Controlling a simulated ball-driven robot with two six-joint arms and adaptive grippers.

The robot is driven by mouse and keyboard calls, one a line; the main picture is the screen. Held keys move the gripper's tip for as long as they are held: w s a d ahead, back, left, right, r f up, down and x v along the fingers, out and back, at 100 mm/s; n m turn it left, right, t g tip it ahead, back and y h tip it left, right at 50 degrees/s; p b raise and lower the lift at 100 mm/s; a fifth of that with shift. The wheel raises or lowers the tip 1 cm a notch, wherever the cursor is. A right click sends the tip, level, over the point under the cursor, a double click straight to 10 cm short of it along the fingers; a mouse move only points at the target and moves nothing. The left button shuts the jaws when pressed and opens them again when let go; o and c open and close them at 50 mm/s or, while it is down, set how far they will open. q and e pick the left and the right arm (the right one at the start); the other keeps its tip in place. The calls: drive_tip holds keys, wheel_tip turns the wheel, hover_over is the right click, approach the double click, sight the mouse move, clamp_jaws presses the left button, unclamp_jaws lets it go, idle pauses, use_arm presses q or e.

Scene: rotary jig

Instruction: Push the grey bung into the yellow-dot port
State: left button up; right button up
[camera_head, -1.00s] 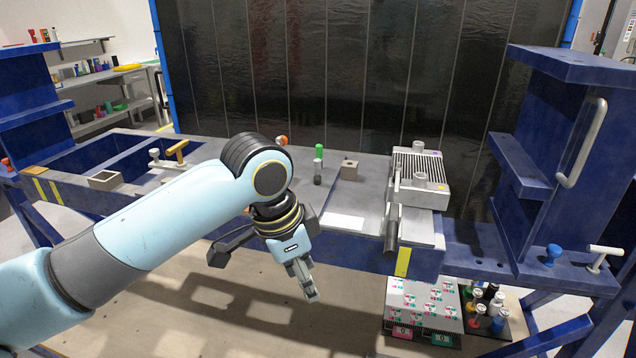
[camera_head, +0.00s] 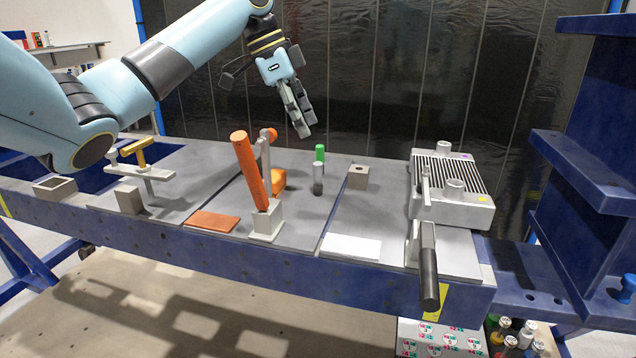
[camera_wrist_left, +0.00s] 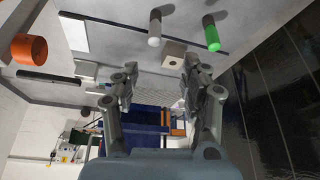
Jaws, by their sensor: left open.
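The grey bung (camera_head: 318,180) stands upright on the bench, just in front of a green one (camera_head: 320,154). In the left wrist view the grey bung (camera_wrist_left: 154,28) lies ahead of the fingers, left of the green one (camera_wrist_left: 212,34). The yellow dot (camera_head: 482,199) is on the finned box (camera_head: 474,218) at right, beside a short round port (camera_head: 455,188). My left gripper (camera_head: 303,124) is open and empty, apart from the bungs and above and behind them in the head view. Its two fingers also show in the left wrist view (camera_wrist_left: 160,78). My right gripper is out of view.
A small holed block (camera_head: 358,177) stands right of the bungs. A tilted orange handle (camera_head: 250,170) on a clamp stands left of them. A lever with a dark grip (camera_head: 428,265) is at the finned box's front left. A white plate (camera_head: 350,246) lies in front.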

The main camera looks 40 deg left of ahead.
sight(317, 162)
use_arm(q)
drive_tip(key=x, duration=0.3)
drive_tip(key=p+x, duration=0.1)
drive_tip(key=x, duration=0.2)
drive_tip(key=s+x, duration=0.1)
drive_tip(key=x, duration=0.2)
drive_tip(key=shift+w+d+f+p, duration=0.15)
drive_tip(key=shift+d+f+p, duration=0.1)
drive_tip(key=shift+p, duration=0.1)
drive_tip(key=shift+f, duration=0.1)
drive_tip(key=shift+a, duration=0.1)
drive_tip(key=c, duration=0.6)
clamp_jaws()
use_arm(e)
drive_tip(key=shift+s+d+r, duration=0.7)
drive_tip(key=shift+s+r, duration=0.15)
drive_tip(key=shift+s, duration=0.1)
